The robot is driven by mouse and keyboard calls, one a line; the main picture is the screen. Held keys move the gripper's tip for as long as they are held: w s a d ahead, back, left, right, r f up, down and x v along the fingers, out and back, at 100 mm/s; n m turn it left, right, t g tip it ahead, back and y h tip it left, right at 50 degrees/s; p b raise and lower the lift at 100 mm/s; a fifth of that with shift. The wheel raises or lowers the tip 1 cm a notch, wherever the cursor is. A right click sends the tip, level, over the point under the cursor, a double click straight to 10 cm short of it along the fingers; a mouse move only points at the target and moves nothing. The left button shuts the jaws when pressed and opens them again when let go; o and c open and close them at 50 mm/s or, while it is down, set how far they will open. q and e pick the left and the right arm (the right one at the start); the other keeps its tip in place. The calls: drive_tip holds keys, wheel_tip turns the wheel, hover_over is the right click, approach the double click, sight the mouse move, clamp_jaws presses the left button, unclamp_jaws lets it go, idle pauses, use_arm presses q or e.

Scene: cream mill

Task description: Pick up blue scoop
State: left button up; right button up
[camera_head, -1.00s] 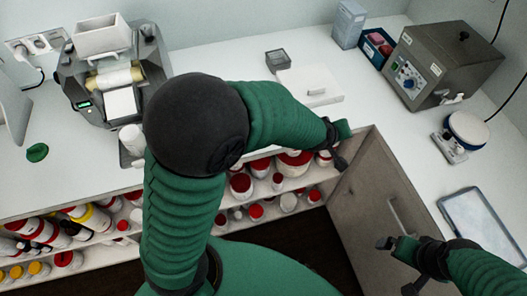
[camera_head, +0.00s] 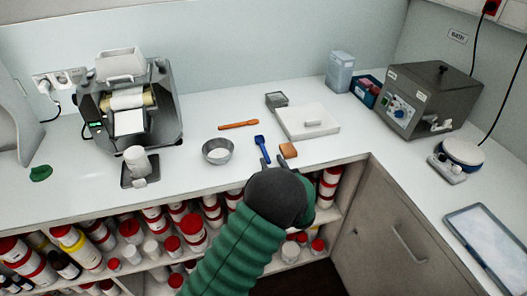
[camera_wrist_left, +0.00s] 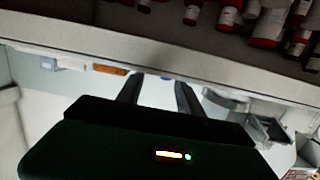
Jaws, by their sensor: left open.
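The blue scoop (camera_head: 262,147) lies on the white counter in the head view, between a metal bowl and a small brown block. My left gripper (camera_head: 273,162) is at the counter's front edge, just in front of the scoop. Its fingers are apart, and my dark wrist hides most of the gripper. My right gripper is not in view.
The metal bowl (camera_head: 217,151) stands left of the scoop, the brown block (camera_head: 288,150) right. An orange spatula (camera_head: 239,125) lies behind, with a white board (camera_head: 308,121) at back right. Shelves with red-lidded jars (camera_head: 193,228) sit below the counter edge.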

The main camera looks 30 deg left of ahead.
sight(265, 153)
use_arm(q)
drive_tip(key=shift+w+a, duration=0.15)
drive_tip(key=shift+w, duration=0.1)
drive_tip(key=x, duration=0.4)
drive_tip(key=s+x, duration=0.1)
drive_tip(key=x, duration=0.1)
drive_tip(key=shift+a+r, duration=0.15)
drive_tip(key=shift+a, duration=0.2)
drive_tip(key=shift+w+d, duration=0.15)
drive_tip(key=shift+d, duration=0.2)
drive_tip(key=c, duration=0.7)
drive_tip(key=shift+c, duration=0.9)
clamp_jaws()
drive_tip(key=shift+a, duration=0.1)
